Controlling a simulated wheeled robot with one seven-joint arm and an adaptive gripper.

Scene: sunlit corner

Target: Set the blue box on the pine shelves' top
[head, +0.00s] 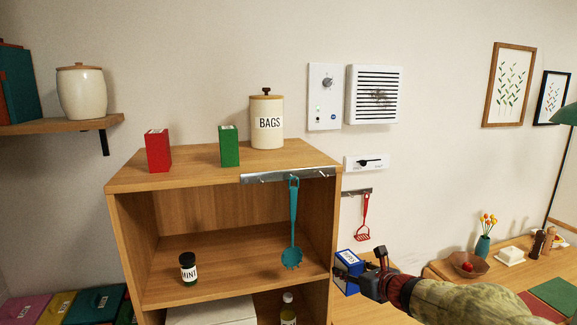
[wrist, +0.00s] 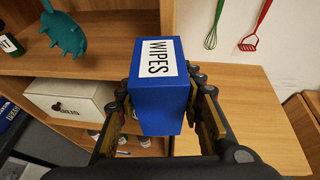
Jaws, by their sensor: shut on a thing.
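The blue box (wrist: 158,105), with a white label reading WIPES, is held upright between the fingers of my gripper (wrist: 160,110) in the wrist view. In the head view the blue box (head: 348,261) shows beside the right side of the pine shelves, below their top. My gripper (head: 365,277) is shut on it and partly covers it. The pine shelves' top (head: 190,169) carries a red box (head: 158,151), a green box (head: 229,146) and a BAGS canister (head: 266,120). Its front left and the area between the boxes are bare.
A rail (head: 288,175) on the shelves' front edge holds a hanging teal utensil (head: 293,225). A MINT jar (head: 188,269) stands on the middle shelf. A red spatula (head: 363,220) hangs on the wall. A wooden table (head: 440,270) with a bowl (head: 467,266) is at right.

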